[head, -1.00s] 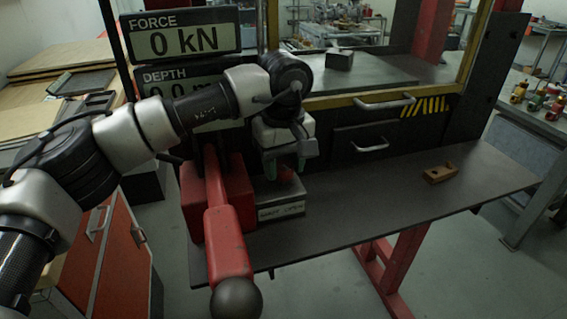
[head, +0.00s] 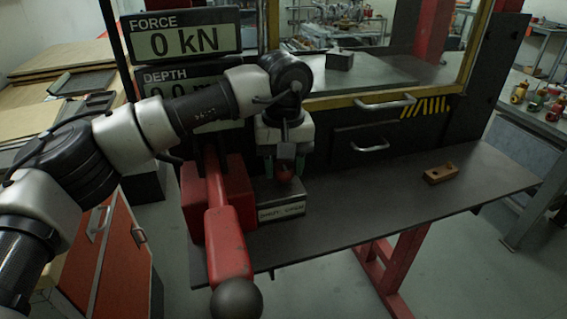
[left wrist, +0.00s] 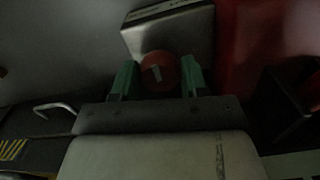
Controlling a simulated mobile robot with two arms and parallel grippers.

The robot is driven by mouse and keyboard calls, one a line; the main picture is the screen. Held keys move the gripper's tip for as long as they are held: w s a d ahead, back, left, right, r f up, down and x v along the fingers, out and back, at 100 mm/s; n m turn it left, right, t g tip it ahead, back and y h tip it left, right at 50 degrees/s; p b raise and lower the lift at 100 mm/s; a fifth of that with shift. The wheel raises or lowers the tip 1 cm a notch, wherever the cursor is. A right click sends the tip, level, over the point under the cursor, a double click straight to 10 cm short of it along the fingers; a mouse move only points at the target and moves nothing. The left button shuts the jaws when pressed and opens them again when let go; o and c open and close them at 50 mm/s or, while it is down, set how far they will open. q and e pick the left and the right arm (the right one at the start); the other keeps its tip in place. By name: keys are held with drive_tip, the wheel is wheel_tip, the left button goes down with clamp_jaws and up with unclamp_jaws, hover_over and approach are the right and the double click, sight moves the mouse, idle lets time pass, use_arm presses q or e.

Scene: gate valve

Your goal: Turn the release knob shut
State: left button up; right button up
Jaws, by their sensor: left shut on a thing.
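The red release knob (head: 285,172) sits on top of a small grey metal block (head: 290,192) with a label plate on its front. The label is too small to read surely. In the left wrist view the knob (left wrist: 160,73) shows a pale mark on its face. My left gripper (head: 284,170) points down over the block, with its green-tipped fingers on either side of the knob. In the left wrist view the fingers (left wrist: 160,82) flank the knob, shut on it. My right gripper is not in view.
A red lever with a black ball end (head: 236,298) stands left of the block. A display (head: 182,36) reads FORCE 0 kN. A small wooden block (head: 440,174) lies on the dark shelf (head: 380,205), whose middle is clear. A yellow-edged guard with handles (head: 385,103) stands behind.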

sight(284, 166)
use_arm(q)
drive_tip(key=shift+r, duration=0.15)
drive_tip(key=o, duration=0.9)
drive_tip(key=shift+o, duration=0.2)
wheel_tip(284, 166, up, 11)
drive_tip(key=shift+f, duration=0.25)
